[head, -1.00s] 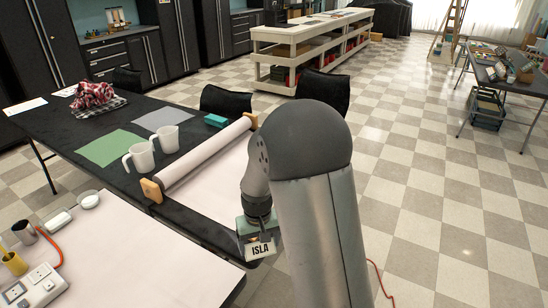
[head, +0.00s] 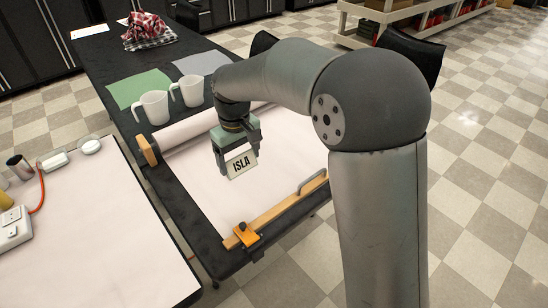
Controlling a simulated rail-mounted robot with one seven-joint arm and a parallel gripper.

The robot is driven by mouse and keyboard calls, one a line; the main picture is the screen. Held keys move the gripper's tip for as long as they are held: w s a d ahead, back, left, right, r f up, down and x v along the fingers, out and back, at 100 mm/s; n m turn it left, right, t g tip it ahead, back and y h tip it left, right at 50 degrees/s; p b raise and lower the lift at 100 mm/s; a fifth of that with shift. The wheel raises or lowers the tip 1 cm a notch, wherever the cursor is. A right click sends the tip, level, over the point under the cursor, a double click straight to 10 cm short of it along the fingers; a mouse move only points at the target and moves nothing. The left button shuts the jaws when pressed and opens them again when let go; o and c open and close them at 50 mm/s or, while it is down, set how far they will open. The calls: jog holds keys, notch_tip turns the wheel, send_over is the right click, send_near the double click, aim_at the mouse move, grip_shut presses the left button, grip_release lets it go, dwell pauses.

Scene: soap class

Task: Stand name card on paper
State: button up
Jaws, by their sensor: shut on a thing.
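The name card (head: 242,163) is a small white card with "ISLA" in dark letters and faces the camera, slightly tilted. My gripper (head: 236,153) is shut on it and holds it over the white paper (head: 215,185). The paper covers much of the black table, running from a roll (head: 205,128) at its back edge to a wooden bar (head: 280,208) at its front right. The card appears to be above the paper, but its exact height cannot be told. The fingertips are partly hidden by the card.
An orange clamp (head: 243,236) sits at the bar's near end. A white-topped table (head: 100,230) with soap dishes and a power strip stands at left. The paper's middle is clear.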

jog(key=w+d+f, duration=0.1)
jog(key=w+f, duration=0.2)
jog(key=w, duration=0.1)
jog(key=w+d+f+p, duration=0.1)
jog(key=w+d+f, duration=0.1)
jog(key=w, duration=0.1)
jog(key=w+d+f, duration=0.2)
jog(key=w+f, duration=0.1)
jog(key=w, duration=0.1)
jog(key=shift+w+f, duration=0.3)
jog(key=shift+f, duration=0.05)
jog(key=shift+w+d+f, duration=0.1)
jog(key=shift+w+f, duration=0.05)
jog(key=shift+f, duration=0.05)
jog(key=shift+w+f, duration=0.2)
jog(key=shift+f, duration=1.6)
jog(key=shift+f, duration=0.1)
jog(key=o, duration=0.9)
notch_tip(320, 180, up, 12)
jog(key=shift+d+r, duration=0.1)
jog(key=shift+r, duration=0.05)
